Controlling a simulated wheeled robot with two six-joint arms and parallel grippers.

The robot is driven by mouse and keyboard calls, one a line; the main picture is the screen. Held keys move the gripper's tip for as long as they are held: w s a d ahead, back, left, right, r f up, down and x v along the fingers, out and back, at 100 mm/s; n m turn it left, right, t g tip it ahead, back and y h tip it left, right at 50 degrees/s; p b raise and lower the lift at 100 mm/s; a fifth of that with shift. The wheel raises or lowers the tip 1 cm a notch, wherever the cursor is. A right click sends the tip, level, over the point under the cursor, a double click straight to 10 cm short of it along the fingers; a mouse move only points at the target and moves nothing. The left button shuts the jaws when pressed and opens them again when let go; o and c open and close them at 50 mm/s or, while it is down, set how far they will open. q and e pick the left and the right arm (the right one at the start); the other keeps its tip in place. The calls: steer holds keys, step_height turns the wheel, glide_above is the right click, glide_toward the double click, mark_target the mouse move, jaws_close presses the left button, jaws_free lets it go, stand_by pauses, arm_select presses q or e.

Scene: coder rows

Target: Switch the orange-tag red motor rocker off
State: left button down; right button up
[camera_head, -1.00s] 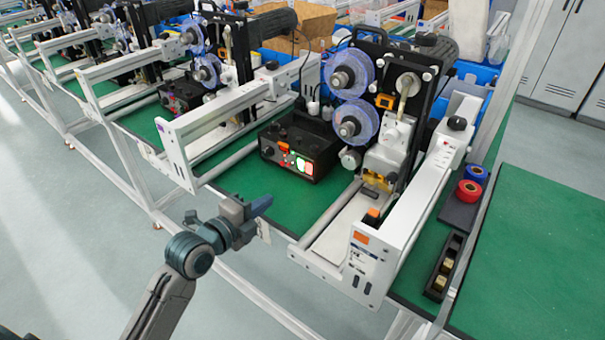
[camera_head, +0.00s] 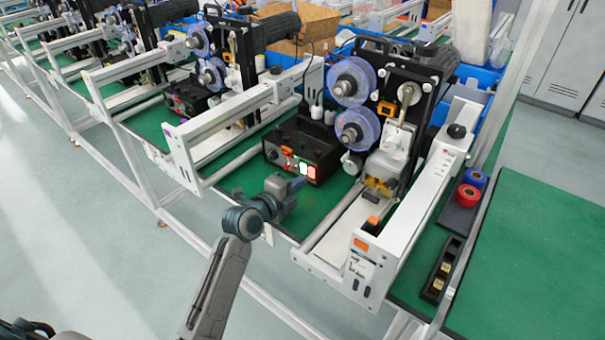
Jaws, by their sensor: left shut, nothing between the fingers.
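The nearest coder machine has an orange tag (camera_head: 361,244) on its white end panel. Its black control box (camera_head: 318,142) stands on the green bench. On the box's front face are a bright green rocker (camera_head: 303,168) and, just right of it, a red rocker (camera_head: 312,172); both look lit. Their exact tilt is too small to tell. My left gripper (camera_head: 300,184) is shut and empty, in front of and just below the rockers, pointing toward the box. Whether it touches the box I cannot tell.
White rails of the machine (camera_head: 400,235) run right of the box, and another white frame (camera_head: 228,115) runs left. A second machine's control box (camera_head: 190,97) stands further left. Blue and red tape rolls (camera_head: 468,195) lie at right. Green bench surface is free around the box's front.

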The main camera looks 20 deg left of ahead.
mark_target(311, 173)
arm_select(q)
steer(key=shift+w+d+r, duration=0.1)
steer(key=shift+w+d, duration=0.1)
steer(key=shift+w, duration=0.3)
steer(key=shift+w+d+r, duration=0.1)
steer(key=shift+w+d, duration=0.05)
steer(key=shift+w, duration=0.3)
steer(key=shift+w+d+r+g+p, duration=0.1)
steer(key=shift+w+r+g+p, duration=0.3)
steer(key=shift+p, duration=0.75)
steer(key=shift+s+f, duration=0.15)
steer(key=shift+f, duration=0.15)
